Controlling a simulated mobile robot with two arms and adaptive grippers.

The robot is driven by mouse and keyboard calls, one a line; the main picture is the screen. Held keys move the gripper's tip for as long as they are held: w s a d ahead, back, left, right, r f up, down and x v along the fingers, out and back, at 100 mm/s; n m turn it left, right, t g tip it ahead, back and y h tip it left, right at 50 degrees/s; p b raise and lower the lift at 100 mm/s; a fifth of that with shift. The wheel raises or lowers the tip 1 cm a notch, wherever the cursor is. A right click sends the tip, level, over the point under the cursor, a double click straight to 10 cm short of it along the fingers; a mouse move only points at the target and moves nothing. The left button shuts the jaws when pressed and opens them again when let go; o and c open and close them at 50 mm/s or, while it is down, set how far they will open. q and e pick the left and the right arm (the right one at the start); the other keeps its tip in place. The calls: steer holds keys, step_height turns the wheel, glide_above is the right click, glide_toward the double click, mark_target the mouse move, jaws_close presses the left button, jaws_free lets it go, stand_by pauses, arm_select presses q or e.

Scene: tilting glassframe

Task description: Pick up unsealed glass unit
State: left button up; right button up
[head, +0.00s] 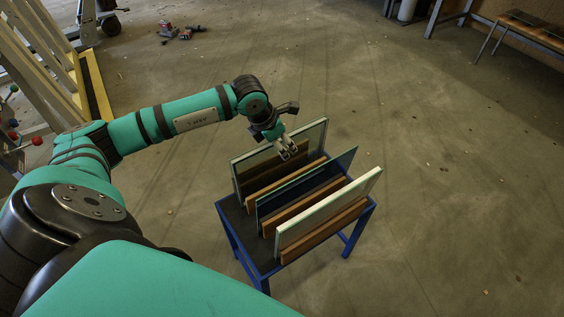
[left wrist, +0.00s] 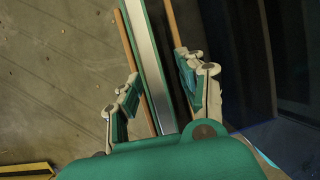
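Several upright panels stand in wooden slats on a small table (head: 233,222). The rear glass unit (head: 314,137) has a pale edge. In the left wrist view a glass unit (left wrist: 146,50) shows end-on, with green glass edges and a silver strip between them. My left gripper (head: 288,151) is at the top edge of the rear unit. In the left wrist view my left gripper (left wrist: 158,95) has its fingers spread, one on each side of the glass edge, with gaps visible. I cannot tell by looks which unit is unsealed. My right gripper is not in view.
A dark blue thin pane (head: 300,188) stands in the middle, and a pale-edged glass unit (head: 328,212) stands in front. Wooden slats (head: 325,232) hold them. The concrete floor to the right is clear. A bench (head: 530,30) stands at the far right.

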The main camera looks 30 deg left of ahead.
arm_select(q)
jaws_close()
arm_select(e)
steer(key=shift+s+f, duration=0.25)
